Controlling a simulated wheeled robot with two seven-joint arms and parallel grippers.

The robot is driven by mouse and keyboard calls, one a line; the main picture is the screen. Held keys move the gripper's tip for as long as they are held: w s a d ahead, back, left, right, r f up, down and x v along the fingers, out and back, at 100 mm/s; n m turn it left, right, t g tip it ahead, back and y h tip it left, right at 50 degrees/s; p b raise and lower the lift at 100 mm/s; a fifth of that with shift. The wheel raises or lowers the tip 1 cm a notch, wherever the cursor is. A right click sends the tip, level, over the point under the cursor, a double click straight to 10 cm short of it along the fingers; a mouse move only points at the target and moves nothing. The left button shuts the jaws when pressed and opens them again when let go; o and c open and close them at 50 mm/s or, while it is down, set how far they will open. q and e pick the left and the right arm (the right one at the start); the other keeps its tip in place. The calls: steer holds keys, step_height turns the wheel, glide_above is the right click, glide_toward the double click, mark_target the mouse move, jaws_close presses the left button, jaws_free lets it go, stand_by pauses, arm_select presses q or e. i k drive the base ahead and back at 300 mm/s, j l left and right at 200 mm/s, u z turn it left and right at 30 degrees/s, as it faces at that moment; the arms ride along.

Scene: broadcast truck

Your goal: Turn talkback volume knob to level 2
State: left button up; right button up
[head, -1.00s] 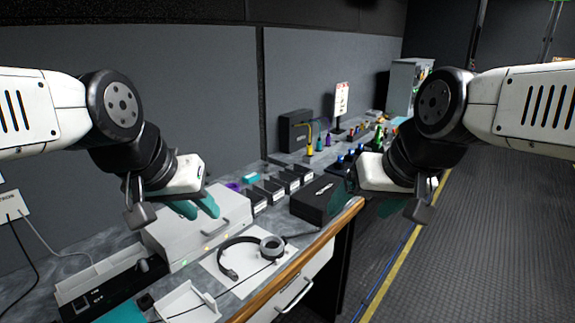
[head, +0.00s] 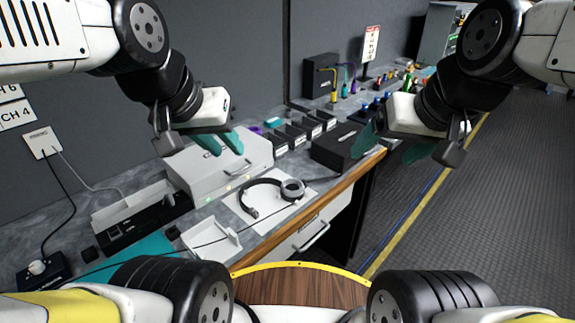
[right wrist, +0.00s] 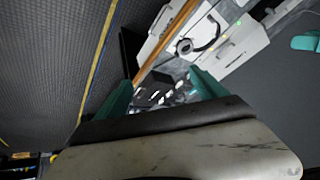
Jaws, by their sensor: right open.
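A small black box with a round white knob (head: 38,267) sits at the near left end of the counter, with a black cable running up to the wall. It may be the talkback volume control, but its markings are too small to read. My left gripper (head: 232,142) hangs above the grey case, well up and right of the knob; its teal fingertips look apart and empty. My right gripper (head: 388,148) is open and empty over the counter's right edge, far from the knob. Its two teal fingers also show apart in the right wrist view (right wrist: 168,92).
A grey case (head: 195,165), headphones (head: 270,195) on a white sheet, a white tray (head: 212,240) and a black slotted unit (head: 140,215) crowd the counter. A black box (head: 335,150) stands behind. The floor at right is clear.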

mark_target(37, 267)
steer(key=u, duration=2.4)
steer(key=i+j+u, duration=0.1)
steer(key=u, duration=0.25)
steer(key=j, duration=0.1)
